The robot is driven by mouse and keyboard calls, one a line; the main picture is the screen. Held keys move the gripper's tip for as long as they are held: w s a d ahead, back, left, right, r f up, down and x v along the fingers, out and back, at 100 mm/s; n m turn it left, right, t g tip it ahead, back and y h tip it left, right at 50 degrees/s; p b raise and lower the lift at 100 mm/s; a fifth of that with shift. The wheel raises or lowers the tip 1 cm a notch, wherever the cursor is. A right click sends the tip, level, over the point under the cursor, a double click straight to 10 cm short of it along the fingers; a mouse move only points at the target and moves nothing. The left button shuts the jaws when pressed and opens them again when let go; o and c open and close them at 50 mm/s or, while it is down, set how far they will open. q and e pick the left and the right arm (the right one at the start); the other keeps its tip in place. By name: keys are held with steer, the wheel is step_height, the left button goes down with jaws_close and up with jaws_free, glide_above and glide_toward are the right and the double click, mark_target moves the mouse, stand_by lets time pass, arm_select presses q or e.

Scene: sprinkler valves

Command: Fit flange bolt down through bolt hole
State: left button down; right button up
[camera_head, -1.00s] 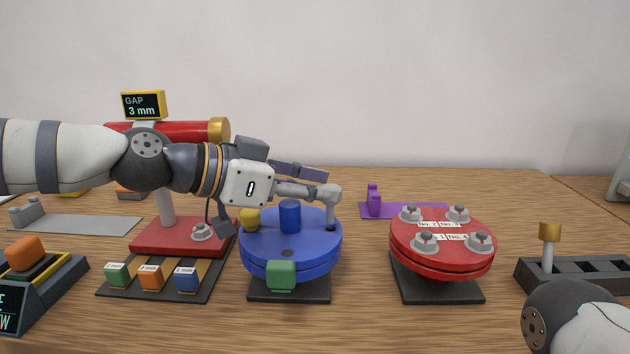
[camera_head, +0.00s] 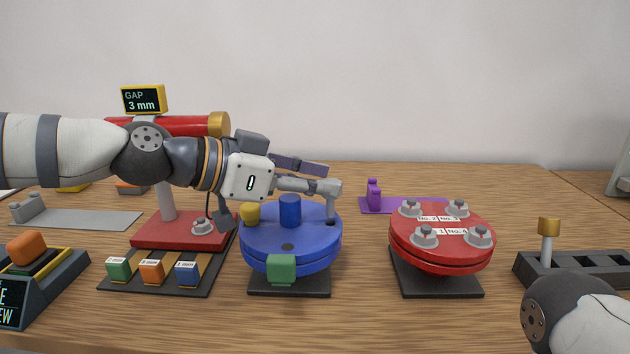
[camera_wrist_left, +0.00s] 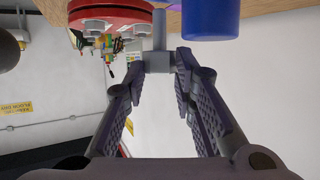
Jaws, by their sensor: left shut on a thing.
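My left gripper (camera_head: 327,188) is shut on the grey flange bolt (camera_head: 331,210). It holds the bolt upright over the right part of the blue flange (camera_head: 262,240), close to a dark hole there. I cannot tell whether the tip is in the hole or just above it. In the left wrist view the fingertips (camera_wrist_left: 166,60) pinch the bolt (camera_wrist_left: 159,35). Another dark bolt hole (camera_head: 287,246) shows empty at the flange's front. My right gripper is out of view; only part of that arm shows at the lower right.
A blue post (camera_head: 290,210) rises from the flange's middle, with a yellow block (camera_head: 250,213) and a green block (camera_head: 281,268) at its rim. A red flange (camera_head: 440,240) with several bolts stands to the right. A red stand (camera_head: 180,232) is at the left.

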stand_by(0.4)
arm_select(q)
steer(key=shift+f, duration=0.4)
steer(key=shift+f, duration=0.4)
steer(key=shift+r, duration=0.4)
stand_by(1.3)
steer(key=shift+d+f, duration=0.1)
steer(key=shift+f, duration=0.3)
steer(key=shift+f, duration=0.1)
steer(key=shift+r, duration=0.2)
steer(key=shift+r, duration=0.35)
